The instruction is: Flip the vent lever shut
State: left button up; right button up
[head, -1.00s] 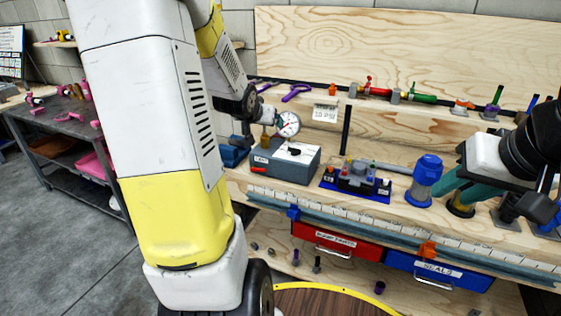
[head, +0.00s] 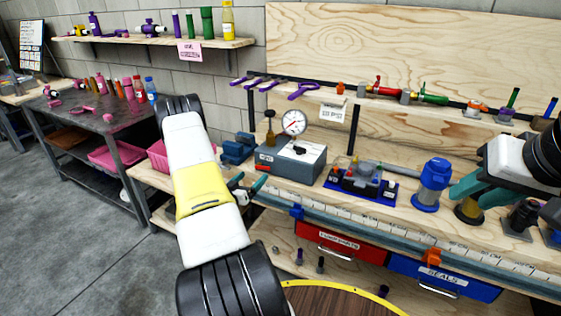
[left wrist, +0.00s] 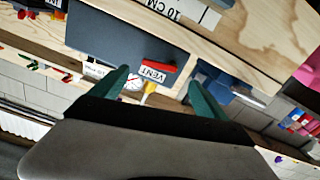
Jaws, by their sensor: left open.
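The grey box (head: 301,164) stands on the bench with a round white gauge (head: 293,122) behind its top. The red vent lever (head: 263,168) sticks out at the box's front left corner. In the left wrist view the red lever (left wrist: 158,67) lies beside a white VENT label (left wrist: 152,76). My left gripper (head: 244,187) is in front of the box's left end, just below the lever. In the wrist view its two green fingers are spread, with the lever framed between them; contact cannot be told. My right gripper (head: 467,187) hangs at the right, over the bench; its finger gap is unclear.
A blue fixture (head: 360,180) and a blue cylinder (head: 432,184) stand right of the box. A blue vise-like block (head: 237,150) is to its left. A ruler rail (head: 400,228) runs along the bench front, above red (head: 340,247) and blue (head: 440,277) drawers.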

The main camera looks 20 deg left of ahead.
aim_at(262, 168)
pick_arm(q)
jog(key=w, duration=0.7)
jog(key=shift+d, duration=0.3)
jog(key=c, duration=1.4)
jog(key=shift+d+f+m, duration=0.1)
jog(key=shift+f+m, duration=0.15)
jog(key=shift+m, duration=1.05)
jog(key=o, duration=1.4)
